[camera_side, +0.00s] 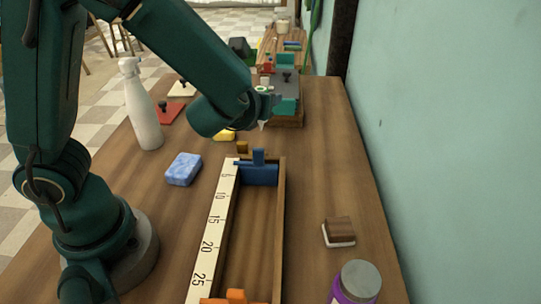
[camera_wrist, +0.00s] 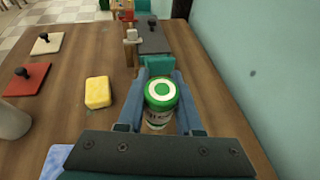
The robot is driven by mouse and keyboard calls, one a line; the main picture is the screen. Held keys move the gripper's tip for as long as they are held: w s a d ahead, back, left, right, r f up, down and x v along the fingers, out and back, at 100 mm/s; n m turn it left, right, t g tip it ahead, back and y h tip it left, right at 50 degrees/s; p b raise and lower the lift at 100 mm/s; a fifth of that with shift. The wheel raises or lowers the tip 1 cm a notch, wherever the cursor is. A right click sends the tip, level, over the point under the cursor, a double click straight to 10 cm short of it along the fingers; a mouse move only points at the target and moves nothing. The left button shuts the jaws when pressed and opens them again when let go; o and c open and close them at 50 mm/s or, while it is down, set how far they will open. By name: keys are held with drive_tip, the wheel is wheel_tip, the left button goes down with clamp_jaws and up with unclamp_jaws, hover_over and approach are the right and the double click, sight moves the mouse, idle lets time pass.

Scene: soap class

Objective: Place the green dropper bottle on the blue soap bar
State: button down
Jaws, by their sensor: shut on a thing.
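The green dropper bottle (camera_wrist: 160,91) has a green cap with a white ring and a pale labelled body. It stands between the fingers of my gripper (camera_wrist: 162,82), which is shut on it, in the wrist view. In the side view my gripper (camera_side: 268,104) is at the far part of the table, and the bottle is mostly hidden there. The blue soap bar (camera_side: 183,169) lies on the table, nearer the camera and to the left of my gripper. Its corner shows at the lower left of the wrist view (camera_wrist: 56,160).
A white spray bottle (camera_side: 142,108) stands left of the soap. A wooden ruler tray (camera_side: 282,225) with a blue slider (camera_side: 258,172) lies right of it. A yellow sponge (camera_wrist: 98,92) is left of my gripper.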

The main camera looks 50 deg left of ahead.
drive_tip(key=s+a+r+n+g+y, duration=0.1)
drive_tip(key=s+a+n+g+y, duration=0.1)
drive_tip(key=s+a+n+g, duration=0.55)
drive_tip(key=s+a+r+n+g+y, duration=0.15)
drive_tip(key=s+a, duration=0.25)
drive_tip(key=s, duration=0.6)
drive_tip(key=s+a+n+g+y, duration=0.3)
drive_tip(key=s+a+n+g, duration=0.2)
drive_tip(key=s, duration=0.4)
hover_over(175, 160)
wheel_tip(175, 160, down, 7)
drive_tip(key=shift+f, duration=1.9)
drive_tip(key=shift+f, duration=0.15)
drive_tip(key=c, duration=0.6)
unclamp_jaws()
